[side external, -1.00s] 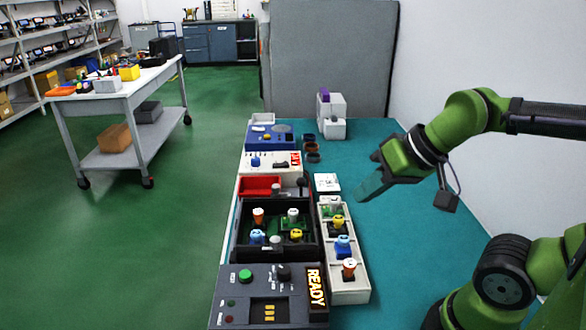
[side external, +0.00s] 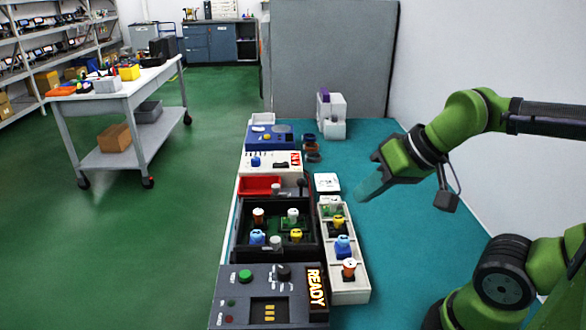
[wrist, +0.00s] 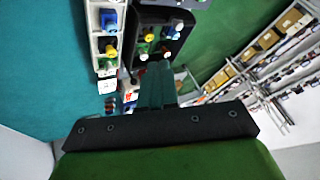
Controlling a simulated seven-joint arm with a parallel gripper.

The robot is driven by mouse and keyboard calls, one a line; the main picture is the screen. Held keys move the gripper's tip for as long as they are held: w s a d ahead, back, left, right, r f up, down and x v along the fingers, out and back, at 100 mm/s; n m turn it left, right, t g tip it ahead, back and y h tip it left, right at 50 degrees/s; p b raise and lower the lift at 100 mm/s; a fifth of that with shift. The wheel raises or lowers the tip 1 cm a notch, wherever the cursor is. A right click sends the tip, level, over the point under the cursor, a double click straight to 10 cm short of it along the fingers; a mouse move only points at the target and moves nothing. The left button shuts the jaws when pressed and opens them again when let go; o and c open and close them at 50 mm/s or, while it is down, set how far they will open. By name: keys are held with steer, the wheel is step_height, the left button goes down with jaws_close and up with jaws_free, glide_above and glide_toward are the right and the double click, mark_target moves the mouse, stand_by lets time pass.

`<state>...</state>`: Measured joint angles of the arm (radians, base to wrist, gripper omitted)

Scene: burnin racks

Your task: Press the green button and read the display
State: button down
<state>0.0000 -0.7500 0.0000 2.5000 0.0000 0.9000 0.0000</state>
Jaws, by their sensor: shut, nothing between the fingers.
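The green button (side external: 245,276) is on the top left of a dark grey control panel (side external: 233,296) at the near end of the bench. The panel's display (side external: 316,289) reads "READY" in lit orange letters. My gripper (side external: 364,193) is shut and empty, held above the teal bench top to the right of the racks, apart from the button. In the wrist view the closed fingers (wrist: 157,88) point toward the racks. The green button is not seen in the wrist view.
A black rack (side external: 236,232) and a pale tray (side external: 358,296), both holding several coloured parts, stand behind and beside the panel. A red bin (side external: 259,186) and a blue device (side external: 262,143) lie farther back. The teal bench (side external: 388,255) is clear on the right.

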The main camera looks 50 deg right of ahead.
steer(key=n+t+y, duration=0.1)
steer(key=n+y, duration=0.1)
steer(key=n, duration=1.6)
glide_above(249, 275)
step_height(249, 275, down, 6)
steer(key=shift+f, duration=4.45)
steer(key=shift+f, duration=0.1)
